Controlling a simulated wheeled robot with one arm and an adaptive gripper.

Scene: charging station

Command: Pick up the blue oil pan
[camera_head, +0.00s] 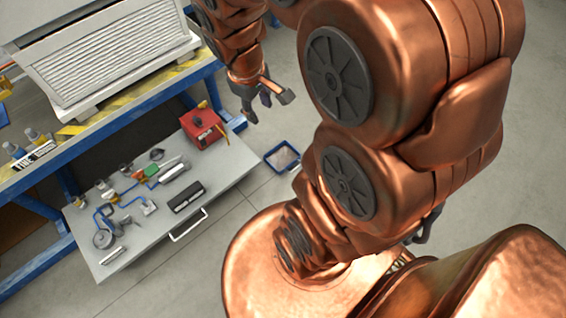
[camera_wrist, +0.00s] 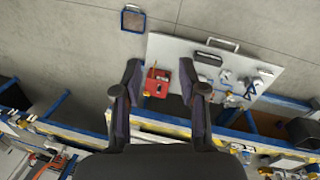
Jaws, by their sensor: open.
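The blue oil pan (camera_head: 282,157) is a small, shallow pan with a blue rim and a pale inside. It sits on the floor just off the drawer's right front corner. The wrist view shows it near the top edge (camera_wrist: 133,19), dark inside and upright in the picture. My gripper (camera_head: 267,104) is open and empty. In the head view it is above and a little left of the pan, over the floor beyond the drawer. In the wrist view its two dark fingers (camera_wrist: 160,70) are spread apart, with the pan beyond them.
An open grey drawer (camera_head: 235,165) holds a red box (camera_head: 203,128) and several tools. Its handle (camera_head: 188,226) sticks out in front. A blue workbench (camera_head: 120,122) stands behind. Floor around the pan looks clear.

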